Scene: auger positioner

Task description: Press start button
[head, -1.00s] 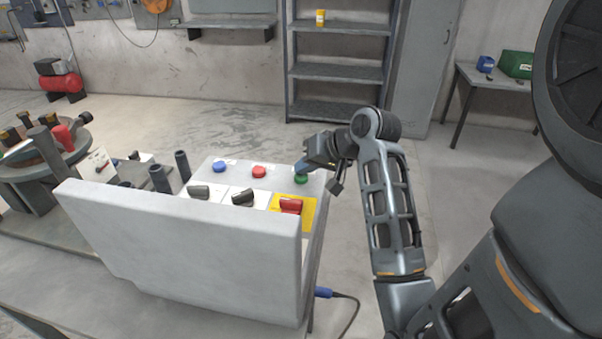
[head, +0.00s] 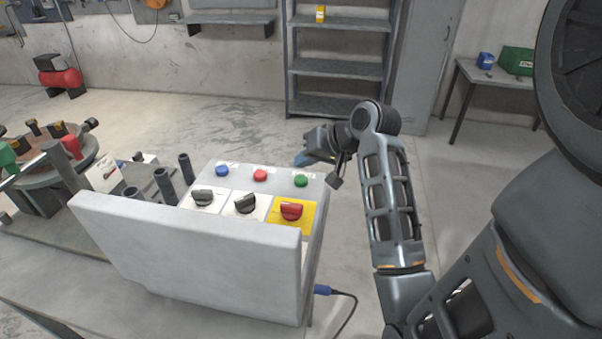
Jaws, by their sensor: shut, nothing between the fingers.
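The control box (head: 190,255) stands on the bench, with a row of three push buttons on its panel: blue (head: 222,169), red (head: 260,174) and green (head: 301,181). Their small labels are too small to read, so I cannot tell from them which is the start button. My gripper (head: 300,160) is shut and empty. It is just behind the green button in the picture, apart from it, and the green button is in full view.
Two black rotary knobs (head: 204,197) and a red knob (head: 291,210) on a yellow plate sit nearer on the panel. A turntable (head: 50,172) with parts stands at the left. Open floor lies behind.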

